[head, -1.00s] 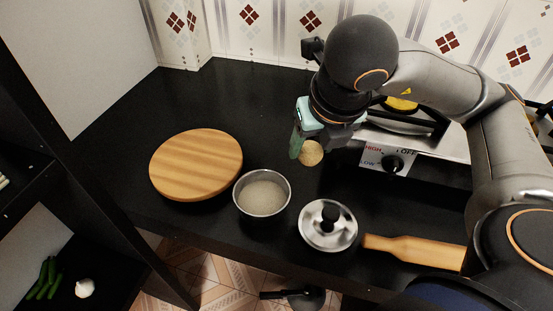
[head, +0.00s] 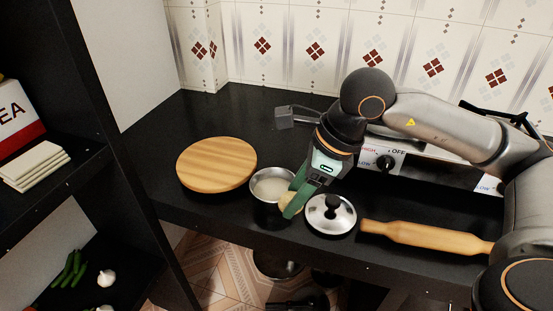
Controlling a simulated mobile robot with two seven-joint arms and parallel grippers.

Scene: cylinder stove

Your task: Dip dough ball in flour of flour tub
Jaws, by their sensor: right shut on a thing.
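The flour tub (head: 259,197) is a small metal bowl near the counter's front edge, with pale flour (head: 272,187) in it. My right gripper (head: 291,207) has green fingers and is shut on the tan dough ball (head: 285,199). The gripper and ball are at the tub's right side and hide part of its rim. Most of the ball is hidden behind the fingers. I cannot tell whether the ball touches the tub or the flour. My left gripper is not in view.
A round wooden board (head: 217,164) lies left of the tub. A metal lid (head: 331,214) with a black knob sits right of the gripper, and a rolling pin (head: 425,236) lies farther right. The stove (head: 385,160) stands behind them. A dark shelf is at the left.

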